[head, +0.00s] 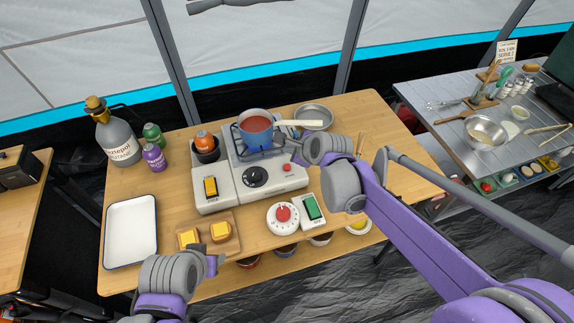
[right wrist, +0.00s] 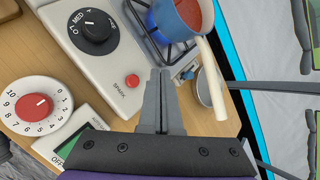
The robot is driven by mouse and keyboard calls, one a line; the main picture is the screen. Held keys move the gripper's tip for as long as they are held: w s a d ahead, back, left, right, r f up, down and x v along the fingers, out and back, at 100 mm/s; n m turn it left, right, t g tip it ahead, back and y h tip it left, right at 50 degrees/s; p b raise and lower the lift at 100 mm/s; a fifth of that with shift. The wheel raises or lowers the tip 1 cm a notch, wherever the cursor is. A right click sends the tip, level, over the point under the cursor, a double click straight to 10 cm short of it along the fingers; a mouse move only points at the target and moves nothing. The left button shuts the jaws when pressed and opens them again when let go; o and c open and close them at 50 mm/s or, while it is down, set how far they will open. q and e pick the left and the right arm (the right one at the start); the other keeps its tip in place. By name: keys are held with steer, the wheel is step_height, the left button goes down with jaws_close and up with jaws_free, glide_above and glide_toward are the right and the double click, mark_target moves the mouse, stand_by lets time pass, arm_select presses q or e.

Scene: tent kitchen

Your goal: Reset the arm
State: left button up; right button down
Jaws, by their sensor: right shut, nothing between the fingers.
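My right arm (head: 415,215) reaches in from the right over the wooden table. My right gripper (head: 298,156) is beside the right part of the stove. My left gripper (head: 212,262) is low in the head view, near the table's front edge and just below the small cutting board. Its fingers are small and partly hidden, so I cannot tell their opening.
The stove (head: 218,188) carries a blue pot (head: 256,128) of red soup, its pale handle pointing right. A red-dial timer (head: 283,214) and a green-switch box (head: 311,209) stand in front. A white tray (head: 131,232) lies left. A metal side table (head: 450,95) stands right.

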stand_by(0.3)
steer(key=s+d+f+n+g+h, duration=0.1)
steer(key=s+d+n, duration=0.4)
steer(key=s+n, duration=0.2)
steer(key=s+d+f+n+h, duration=0.1)
steer(key=s+d+n+h, duration=0.1)
steer(key=s+d+n, duration=0.4)
steer(key=s+d+f+n+g+h+p, duration=0.1)
steer(key=s+d+n, duration=0.5)
steer(key=s, duration=0.9)
steer(key=shift+f+n+g+h, duration=0.25)
steer(key=shift+n+g+h, duration=0.05)
steer(key=shift+n, duration=0.7)
steer(key=shift+s, duration=0.1)
